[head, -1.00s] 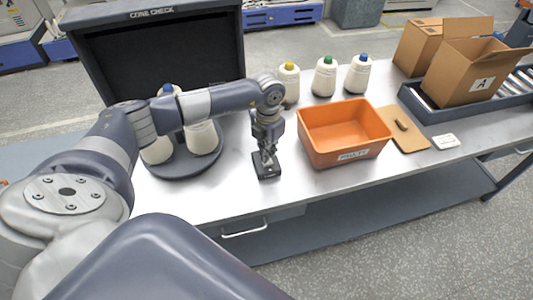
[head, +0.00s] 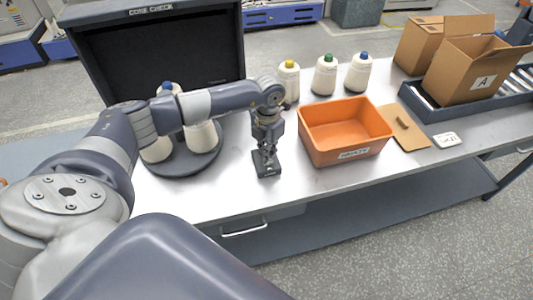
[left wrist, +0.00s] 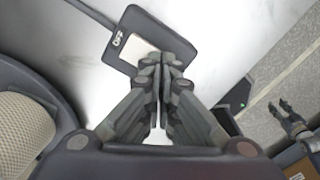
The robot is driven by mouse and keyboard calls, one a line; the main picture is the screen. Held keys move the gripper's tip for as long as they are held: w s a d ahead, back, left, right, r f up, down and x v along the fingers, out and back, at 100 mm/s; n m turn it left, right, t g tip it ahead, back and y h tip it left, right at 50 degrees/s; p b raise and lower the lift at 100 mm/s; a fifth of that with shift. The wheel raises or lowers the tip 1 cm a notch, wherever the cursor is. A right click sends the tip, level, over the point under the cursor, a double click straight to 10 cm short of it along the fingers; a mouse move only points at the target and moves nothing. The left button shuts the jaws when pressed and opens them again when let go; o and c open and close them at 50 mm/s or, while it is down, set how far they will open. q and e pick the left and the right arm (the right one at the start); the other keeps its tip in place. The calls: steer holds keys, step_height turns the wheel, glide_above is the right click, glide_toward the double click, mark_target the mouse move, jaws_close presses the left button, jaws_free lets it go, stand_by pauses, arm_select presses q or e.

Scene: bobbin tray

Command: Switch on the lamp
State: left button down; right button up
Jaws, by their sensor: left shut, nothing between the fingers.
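A small black switch box (head: 265,172) lies on the table in front of the booth. In the left wrist view the box (left wrist: 122,28) shows a pale rocker plate (left wrist: 136,48) and a label that reads OFF (left wrist: 118,39). My left gripper (head: 267,165) is shut and empty, pointing down over the box. In the left wrist view its fingertips (left wrist: 160,62) overlap the plate's edge; I cannot tell whether they touch. The CONE CHECK booth (head: 160,50) is dark inside. What looks like my right gripper (left wrist: 285,104) is small at the right of the wrist view.
A round grey stand (head: 185,168) with yarn cones is left of my left gripper. An orange bin (head: 318,152) stands to its right. Several capped cones (head: 325,76) stand behind. Cardboard boxes (head: 460,78) are far right. The table front by the switch is clear.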

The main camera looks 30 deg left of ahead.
arm_select(q)
steer(key=shift+s+f+b, duration=0.1)
steer(key=shift+f+b, duration=0.4)
steer(key=shift+f, duration=0.15)
steer(key=shift+r, duration=0.1)
steer(key=shift+r+p, duration=0.6)
steer(key=shift+r, duration=0.15)
steer(key=shift+r+p, duration=1.6)
steer(key=shift+r, duration=1.1)
